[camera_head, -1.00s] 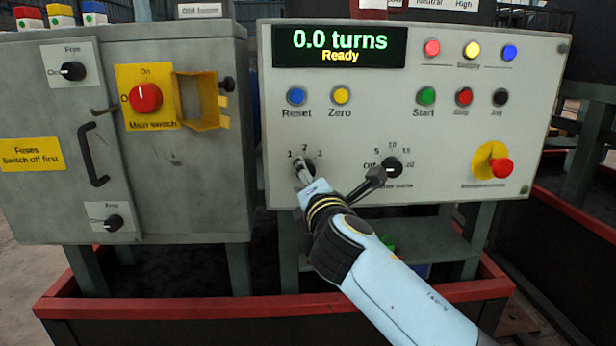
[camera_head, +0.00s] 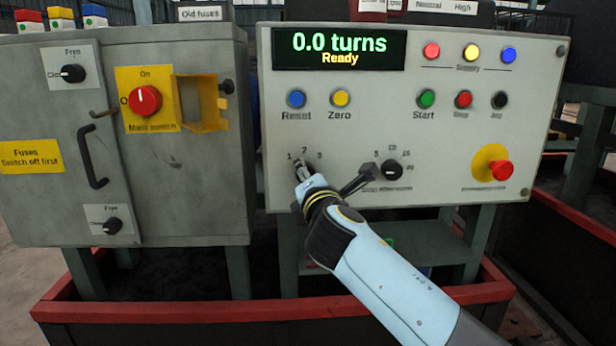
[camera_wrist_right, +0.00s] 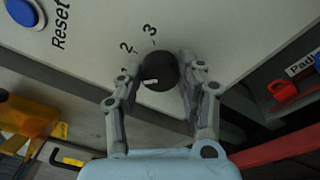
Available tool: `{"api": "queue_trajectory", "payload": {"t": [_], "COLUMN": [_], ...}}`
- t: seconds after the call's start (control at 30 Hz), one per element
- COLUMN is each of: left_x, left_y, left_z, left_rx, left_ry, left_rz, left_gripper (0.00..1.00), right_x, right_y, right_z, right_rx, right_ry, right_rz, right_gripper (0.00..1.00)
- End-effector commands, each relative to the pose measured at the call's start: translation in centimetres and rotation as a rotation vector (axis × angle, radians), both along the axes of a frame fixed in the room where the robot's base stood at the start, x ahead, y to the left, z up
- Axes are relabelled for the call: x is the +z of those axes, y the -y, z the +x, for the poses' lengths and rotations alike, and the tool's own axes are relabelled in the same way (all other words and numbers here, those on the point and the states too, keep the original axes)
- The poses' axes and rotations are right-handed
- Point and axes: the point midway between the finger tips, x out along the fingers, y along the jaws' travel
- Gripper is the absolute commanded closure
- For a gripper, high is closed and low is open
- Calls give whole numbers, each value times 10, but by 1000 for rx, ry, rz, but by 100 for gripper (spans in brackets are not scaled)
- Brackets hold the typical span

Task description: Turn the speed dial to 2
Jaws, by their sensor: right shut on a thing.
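The speed dial (camera_wrist_right: 161,72) is a round black knob with a white pointer mark, beside the printed numbers 1, 2 and 3. In the wrist view its pointer is toward the left, on the side of the 1 and away from the 3; a finger partly covers the 1. My right gripper (camera_wrist_right: 160,80) has one finger on each side of the dial and is shut on it. In the head view my right gripper (camera_head: 301,168) hides most of the dial, below the numbers. My left gripper is not in view.
The panel (camera_head: 450,110) has a display (camera_head: 339,47) reading 0.0 turns, Ready. A second black dial (camera_head: 392,169) and a red emergency button (camera_head: 502,169) are to the right. Blue reset (camera_head: 296,98) and yellow zero (camera_head: 341,97) buttons are above. A grey cabinet (camera_head: 200,210) stands left.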

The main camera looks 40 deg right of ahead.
Motion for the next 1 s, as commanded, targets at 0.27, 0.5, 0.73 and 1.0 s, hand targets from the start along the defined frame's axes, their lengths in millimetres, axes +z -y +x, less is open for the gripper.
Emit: {"api": "queue_trajectory", "payload": {"t": [0.27, 0.5, 0.73, 1.0], "left_x": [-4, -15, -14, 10], "left_y": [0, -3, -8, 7], "left_z": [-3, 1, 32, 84], "left_rx": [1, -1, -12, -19], "left_ry": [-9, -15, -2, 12], "left_rz": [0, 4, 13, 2], "left_gripper": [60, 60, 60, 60], "right_x": [-2, -6, -8, -8], "right_y": [0, 0, 0, 0], "right_z": [0, 0, 0, 0], "right_rx": [0, 1, -1, -1], "right_ry": [18, 89, 189, 300], "right_rz": [32, 151, 317, 498], "right_gripper": [94, 94, 94, 94]}}
